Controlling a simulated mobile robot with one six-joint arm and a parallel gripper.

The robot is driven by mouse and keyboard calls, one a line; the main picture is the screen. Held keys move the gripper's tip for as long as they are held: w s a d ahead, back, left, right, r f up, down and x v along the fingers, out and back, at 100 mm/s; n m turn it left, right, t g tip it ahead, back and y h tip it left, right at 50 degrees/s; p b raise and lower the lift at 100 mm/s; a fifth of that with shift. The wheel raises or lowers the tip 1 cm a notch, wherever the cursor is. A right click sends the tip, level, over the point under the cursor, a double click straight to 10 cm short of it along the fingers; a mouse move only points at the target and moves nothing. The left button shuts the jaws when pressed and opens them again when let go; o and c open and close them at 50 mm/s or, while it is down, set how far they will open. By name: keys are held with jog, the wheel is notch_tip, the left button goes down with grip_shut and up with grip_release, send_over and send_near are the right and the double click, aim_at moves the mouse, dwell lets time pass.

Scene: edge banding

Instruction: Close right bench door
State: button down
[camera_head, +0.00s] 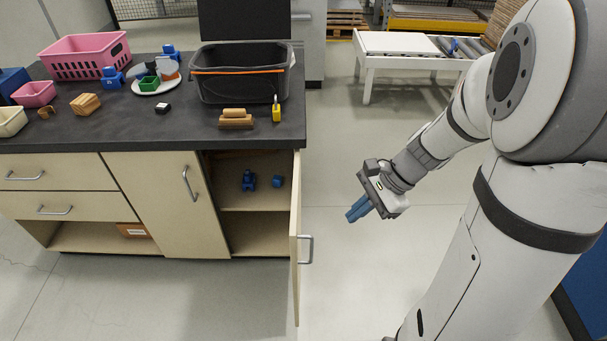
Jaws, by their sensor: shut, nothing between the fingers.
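The right bench door (295,240) is a pale wood panel, swung wide open at the right end of the bench and seen nearly edge-on. Its metal handle (307,249) sticks out on the right side. The cabinet interior (243,215) behind it is exposed, with blue objects (248,180) on its shelf. My gripper (358,211) is to the right of the door and apart from it, over open floor. Its blue fingers are shut together with nothing between them and point down and left.
The dark bench top (170,125) carries a black bin (240,90), pink baskets (85,56), a padlock (276,110) and small blocks. The neighbouring door (168,200) and drawers (52,172) are closed. A white table (400,43) stands behind. Floor right of the door is clear.

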jog(key=w+d+f+m+y+b, duration=0.1)
jog(key=w+f+m+y, duration=0.1)
jog(key=w+f+m, duration=0.25)
jog(key=a+f+t+b, duration=0.1)
jog(key=a+f+b, duration=0.1)
jog(key=a+f, duration=0.6)
jog(key=shift+a+m, duration=0.45)
jog(key=shift+a, duration=1.05)
jog(key=shift+w+f, duration=0.1)
jog(key=shift+f, duration=0.05)
